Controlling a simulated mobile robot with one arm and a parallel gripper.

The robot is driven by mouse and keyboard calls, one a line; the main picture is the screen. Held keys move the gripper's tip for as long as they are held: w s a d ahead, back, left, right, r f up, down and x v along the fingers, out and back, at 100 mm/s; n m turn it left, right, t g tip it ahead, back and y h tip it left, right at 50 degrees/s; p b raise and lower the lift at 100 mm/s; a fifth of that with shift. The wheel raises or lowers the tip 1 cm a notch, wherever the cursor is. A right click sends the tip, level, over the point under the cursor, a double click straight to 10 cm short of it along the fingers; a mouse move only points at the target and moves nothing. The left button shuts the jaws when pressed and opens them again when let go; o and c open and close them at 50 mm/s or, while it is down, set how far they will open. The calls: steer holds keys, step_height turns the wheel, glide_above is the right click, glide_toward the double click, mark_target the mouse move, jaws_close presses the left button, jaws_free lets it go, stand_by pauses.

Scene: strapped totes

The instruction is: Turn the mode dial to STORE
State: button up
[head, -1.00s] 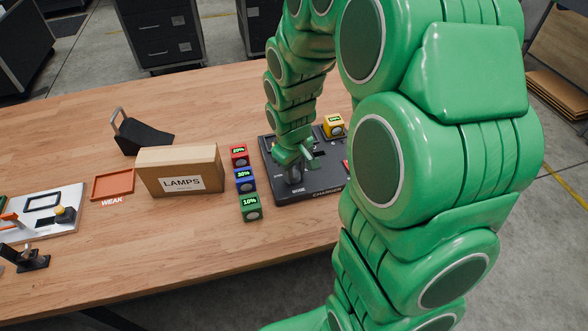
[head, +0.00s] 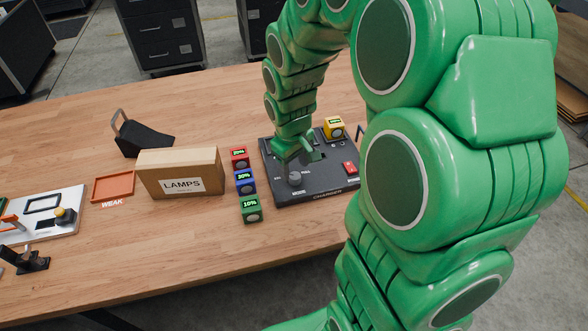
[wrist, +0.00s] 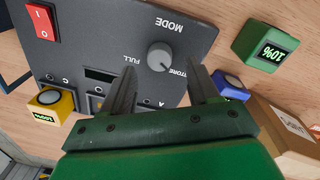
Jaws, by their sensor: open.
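The mode dial (head: 295,179) is a round grey knob on the front left of the dark charger panel (head: 318,190). In the wrist view the knob (wrist: 160,57) sits under the upside-down word MODE, with FULL on its left and STORE on its right. A small pale mark shows near its lower edge, but I cannot tell surely which label it points to. My gripper (wrist: 163,70) is open and empty, its two fingers apart on either side of the knob's image. In the head view my gripper (head: 298,158) is just behind and above the dial, clear of it.
A red rocker switch (head: 349,168) and a yellow block (head: 334,127) are on the panel. Red (head: 239,157), blue (head: 245,181) and green (head: 251,209) blocks stand left of it, beside the LAMPS box (head: 180,172). The wood in front of the blocks is clear.

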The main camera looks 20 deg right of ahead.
mark_target(293, 176)
step_height(293, 176, up, 5)
steer(key=shift+a+f, duration=0.1)
steer(key=shift+f, duration=0.05)
steer(key=s+r+m+g, duration=0.1)
steer(key=s+r, duration=0.3)
steer(key=s, duration=0.9)
steer(key=s+r+m+g, duration=0.1)
steer(key=s+r+m, duration=0.3)
steer(key=s, duration=1)
steer(key=shift+r+y, duration=0.3)
steer(key=shift+r, duration=0.1)
